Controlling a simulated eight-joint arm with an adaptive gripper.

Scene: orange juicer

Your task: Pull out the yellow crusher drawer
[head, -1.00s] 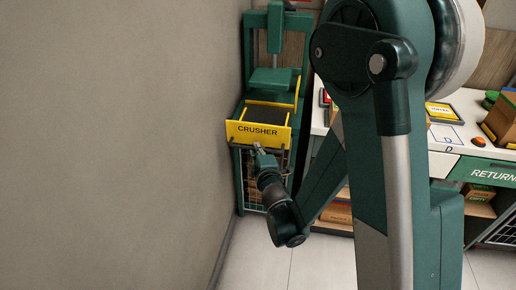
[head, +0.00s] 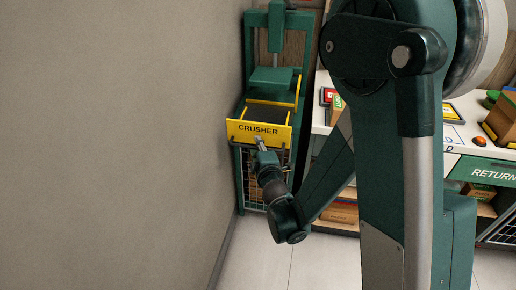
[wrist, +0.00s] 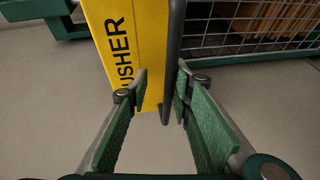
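The yellow crusher drawer (head: 255,132) shows in the head view, low on the front of the green crusher frame (head: 246,80). A dark inner surface is visible behind its labelled front. In the wrist view the drawer front (wrist: 146,40) stands close ahead, with its dark bar handle (wrist: 171,60) running down its right side. My gripper (wrist: 160,90) is open. One finger is on each side of the handle's lower end in the picture; I cannot tell how deep the bar sits between them. In the head view my gripper (head: 259,143) is at the drawer front and partly covers the handle.
A plain wall (head: 120,140) stands close on the left. A white-topped counter (head: 455,130) with boxes and a green returns front is on the right. A wire mesh (wrist: 250,28) lies beyond the handle. The floor (wrist: 255,95) is clear below.

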